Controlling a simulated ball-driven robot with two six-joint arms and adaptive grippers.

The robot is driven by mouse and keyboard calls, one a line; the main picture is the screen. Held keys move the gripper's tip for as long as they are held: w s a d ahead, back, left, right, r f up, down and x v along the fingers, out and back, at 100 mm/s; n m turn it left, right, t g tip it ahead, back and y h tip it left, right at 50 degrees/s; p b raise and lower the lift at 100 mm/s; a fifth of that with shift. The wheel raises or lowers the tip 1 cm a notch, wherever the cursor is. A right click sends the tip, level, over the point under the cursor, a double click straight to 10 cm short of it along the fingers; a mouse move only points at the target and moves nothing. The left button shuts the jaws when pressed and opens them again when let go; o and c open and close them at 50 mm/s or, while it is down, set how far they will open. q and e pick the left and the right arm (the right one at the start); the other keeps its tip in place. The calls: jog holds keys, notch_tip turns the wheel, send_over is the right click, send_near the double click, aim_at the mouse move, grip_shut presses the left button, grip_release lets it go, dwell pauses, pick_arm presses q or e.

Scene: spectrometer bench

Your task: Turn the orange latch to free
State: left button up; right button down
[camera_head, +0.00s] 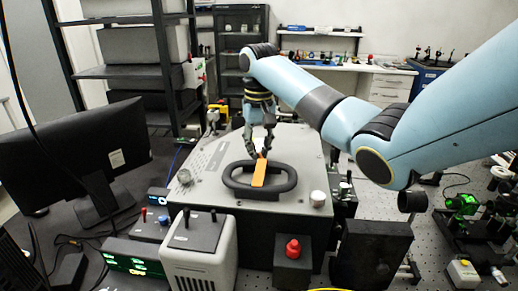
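The orange latch (259,174) is a narrow bar lying across the black oval handle (234,186) on top of the grey instrument box (205,183). Its long side runs from near to far, leaning slightly right at the far end. My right gripper (259,153) reaches down from above at the latch's far end. Its two dark fingers stand apart higher up and come down around that end. The tips are small and partly hidden, so I cannot tell if they pinch the latch. My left gripper is not in view.
A black monitor (75,150) stands at left. A grey box with two dark levers (200,250), a red button on a dark block (293,249) and a black panel (373,255) stand in front. A pale knob (317,198) sits on the instrument's right corner. Optics (465,203) crowd the right.

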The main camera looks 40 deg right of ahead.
jog(key=n, duration=0.4)
jog(key=shift+w+a+n, duration=0.15)
jog(key=shift+a+n, duration=0.15)
jog(key=shift+a, duration=0.1)
jog(key=c, duration=1.4)
grip_release()
